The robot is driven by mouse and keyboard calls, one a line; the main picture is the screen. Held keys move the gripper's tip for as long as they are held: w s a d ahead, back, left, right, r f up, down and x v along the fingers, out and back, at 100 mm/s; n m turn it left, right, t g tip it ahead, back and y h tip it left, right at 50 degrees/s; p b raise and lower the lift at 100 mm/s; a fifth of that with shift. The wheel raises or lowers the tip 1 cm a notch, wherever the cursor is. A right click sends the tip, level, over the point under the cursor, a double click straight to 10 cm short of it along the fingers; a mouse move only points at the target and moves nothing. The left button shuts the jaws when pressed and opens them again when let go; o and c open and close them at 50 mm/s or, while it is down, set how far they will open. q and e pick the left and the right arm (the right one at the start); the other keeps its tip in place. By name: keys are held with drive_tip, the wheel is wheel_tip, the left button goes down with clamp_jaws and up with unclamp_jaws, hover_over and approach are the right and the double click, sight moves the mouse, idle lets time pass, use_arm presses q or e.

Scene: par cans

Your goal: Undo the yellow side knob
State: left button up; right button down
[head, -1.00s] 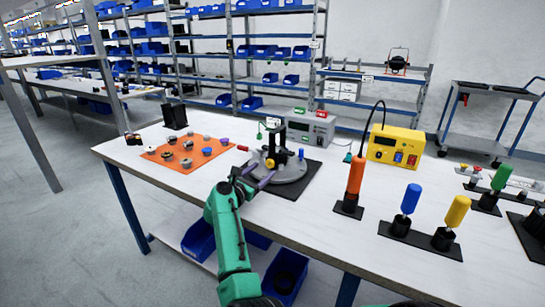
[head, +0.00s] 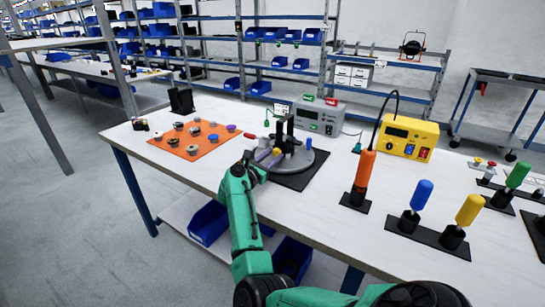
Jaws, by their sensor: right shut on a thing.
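A dark upright fixture (head: 289,132) stands on a round grey plate (head: 297,161) on the bench. The small yellow side knob (head: 277,152) shows low on the fixture's near side. My right gripper (head: 270,157), with purple fingers, is at the knob with a finger to either side and is shut on it. The contact itself is small and partly hidden by the fingers. My left gripper is not in view.
An orange mat (head: 192,151) with several small knobs lies to the left. A grey meter box (head: 322,117) stands behind the fixture. An orange-handled tool (head: 364,172), a yellow power unit (head: 408,138) and blue (head: 421,193) and yellow (head: 469,209) handled tools stand to the right.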

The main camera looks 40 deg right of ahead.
drive_tip(key=n+p, duration=0.1)
drive_tip(key=n, duration=0.2)
drive_tip(key=shift+n, duration=0.3)
drive_tip(key=shift+n+p, duration=0.45)
drive_tip(key=shift+n, duration=1.05)
drive_tip(key=c, duration=0.5)
unclamp_jaws()
drive_tip(key=shift+d, duration=0.1)
